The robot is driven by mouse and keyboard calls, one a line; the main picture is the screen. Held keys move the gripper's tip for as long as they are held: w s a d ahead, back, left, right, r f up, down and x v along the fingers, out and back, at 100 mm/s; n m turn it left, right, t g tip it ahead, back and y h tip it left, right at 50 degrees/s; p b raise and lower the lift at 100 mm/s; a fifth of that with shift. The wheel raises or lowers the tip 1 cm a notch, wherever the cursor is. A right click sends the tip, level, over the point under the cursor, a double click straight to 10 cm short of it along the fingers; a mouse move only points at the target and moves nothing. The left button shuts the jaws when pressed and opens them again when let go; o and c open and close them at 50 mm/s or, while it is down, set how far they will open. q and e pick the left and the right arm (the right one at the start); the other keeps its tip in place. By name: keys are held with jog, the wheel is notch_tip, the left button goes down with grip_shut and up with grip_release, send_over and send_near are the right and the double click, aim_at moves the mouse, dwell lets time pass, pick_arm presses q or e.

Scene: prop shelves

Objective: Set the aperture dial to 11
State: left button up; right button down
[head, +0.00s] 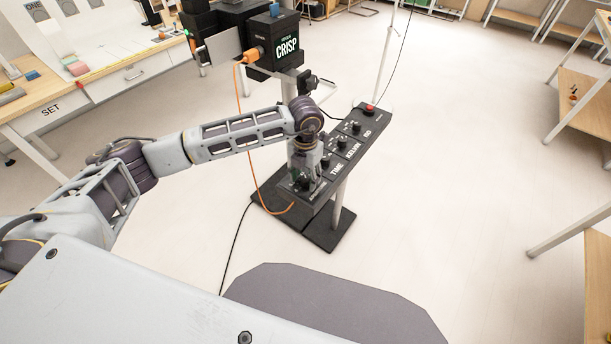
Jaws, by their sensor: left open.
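The black control panel (318,196) stands on a post and runs from the near left to the far right. Dials labelled TIME (325,163), KELVIN (341,144) and ISO (356,128) sit along it. My left gripper (305,184) points down at the panel's near-left end, over a dark knob there. The gripper hides that knob's label and most of its scale, so I cannot read its setting. I cannot tell whether the fingers touch the knob. My right gripper is not in view.
A black camera marked CRISP (286,47) with an orange cable (254,140) stands behind the panel. A red button (369,107) is at the panel's far end. A SET table (75,92) is at left and wooden shelves (585,105) at right.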

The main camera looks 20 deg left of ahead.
aim_at(306, 178)
pick_arm(q)
notch_tip(306, 178, up, 12)
dwell(0.9)
dwell(0.4)
